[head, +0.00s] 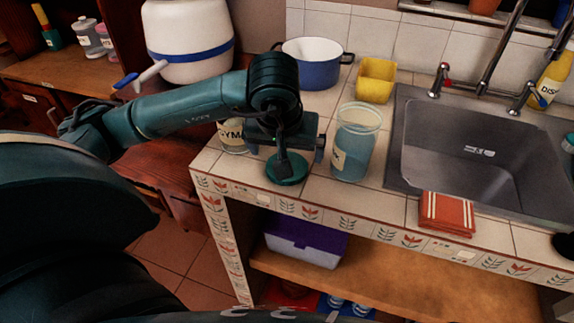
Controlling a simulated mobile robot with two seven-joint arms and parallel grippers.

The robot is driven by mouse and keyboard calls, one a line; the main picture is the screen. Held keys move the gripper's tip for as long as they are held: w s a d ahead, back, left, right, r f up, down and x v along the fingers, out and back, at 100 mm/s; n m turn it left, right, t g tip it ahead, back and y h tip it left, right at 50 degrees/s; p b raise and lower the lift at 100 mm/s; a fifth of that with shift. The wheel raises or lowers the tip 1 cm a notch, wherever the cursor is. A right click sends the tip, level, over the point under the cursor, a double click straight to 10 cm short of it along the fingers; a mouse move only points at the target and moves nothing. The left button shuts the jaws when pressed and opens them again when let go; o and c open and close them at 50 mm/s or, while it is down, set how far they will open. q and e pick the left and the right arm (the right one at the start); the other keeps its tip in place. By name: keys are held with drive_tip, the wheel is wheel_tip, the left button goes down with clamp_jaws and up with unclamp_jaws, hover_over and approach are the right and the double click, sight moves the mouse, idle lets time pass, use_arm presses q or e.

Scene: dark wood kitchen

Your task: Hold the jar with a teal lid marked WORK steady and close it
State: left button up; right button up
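A clear, open-topped jar (357,140) with bluish contents stands upright on the tiled counter, left of the sink. Its pale label is turned partly away, so I cannot read it. A round teal lid (287,172) is at the counter's front, left of the jar and apart from it. My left gripper (283,163) points down over the lid, with its fingertips at the lid's top. I cannot tell whether the fingers grip it or whether it is lifted. A second jar (233,138), with a label ending in "YM", is partly hidden behind my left gripper.
A blue pot (315,72) and a yellow container (376,80) stand behind the jar. The metal sink (470,150) is to its right, with a red striped cloth (446,212) at its front edge. A white dispenser (188,40) stands behind my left arm.

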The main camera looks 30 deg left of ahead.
use_arm(q)
drive_tip(key=x, duration=0.5)
drive_tip(key=shift+a+f+p, duration=0.1)
drive_tip(key=shift+p, duration=0.2)
drive_tip(key=shift+c, duration=0.4)
drive_tip(key=c, duration=0.9)
drive_tip(key=shift+o, duration=0.2)
wheel_tip(320, 180, up, 10)
